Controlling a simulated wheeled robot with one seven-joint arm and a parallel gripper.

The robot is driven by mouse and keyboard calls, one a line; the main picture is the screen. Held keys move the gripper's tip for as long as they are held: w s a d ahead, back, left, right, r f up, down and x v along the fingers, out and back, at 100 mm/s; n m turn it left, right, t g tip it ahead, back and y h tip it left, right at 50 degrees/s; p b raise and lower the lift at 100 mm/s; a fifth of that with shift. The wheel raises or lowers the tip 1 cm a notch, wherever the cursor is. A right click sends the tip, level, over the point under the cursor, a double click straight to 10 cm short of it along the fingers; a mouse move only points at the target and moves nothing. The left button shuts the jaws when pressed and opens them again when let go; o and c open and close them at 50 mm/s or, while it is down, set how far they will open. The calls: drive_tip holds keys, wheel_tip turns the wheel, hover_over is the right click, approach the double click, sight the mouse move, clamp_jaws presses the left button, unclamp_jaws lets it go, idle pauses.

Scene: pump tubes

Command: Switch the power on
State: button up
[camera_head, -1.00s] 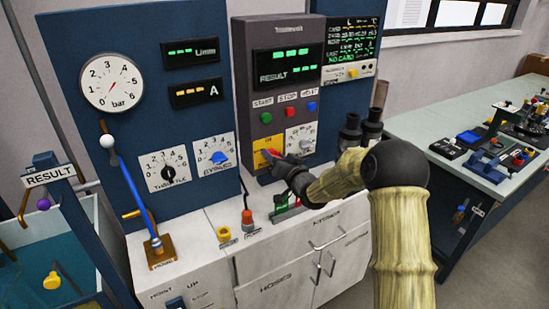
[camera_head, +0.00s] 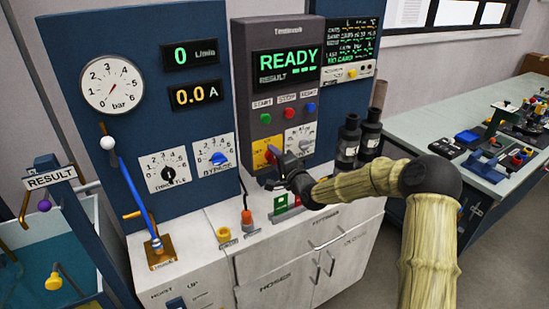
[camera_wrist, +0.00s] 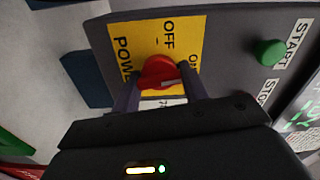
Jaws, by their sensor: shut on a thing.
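The red power switch knob (camera_wrist: 158,70) sits on a yellow plate (camera_wrist: 186,38) marked POWER, OFF and ON in the wrist view. My gripper (camera_wrist: 160,84) has one finger on each side of the knob and is shut on it. In the head view, my gripper (camera_head: 276,166) is at the yellow plate (camera_head: 259,158) low on the grey console, and its tip partly hides the switch. The console display (camera_head: 287,62) reads READY in green. The panel readouts show 0 L/min (camera_head: 190,54) and 0.0 A (camera_head: 194,95).
Dark cylinders (camera_head: 349,138) stand right of the console, near my arm.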

drive_tip(key=shift+d+f+m, duration=0.1)
drive_tip(key=shift+m, duration=0.8)
drive_tip(key=o, duration=1)
drive_tip(key=b+v, duration=0.1)
drive_tip(key=v, duration=1.6)
drive_tip(key=shift+s+d+b, duration=0.15)
drive_tip(key=shift+b, duration=0.2)
drive_tip(key=shift+s, duration=0.1)
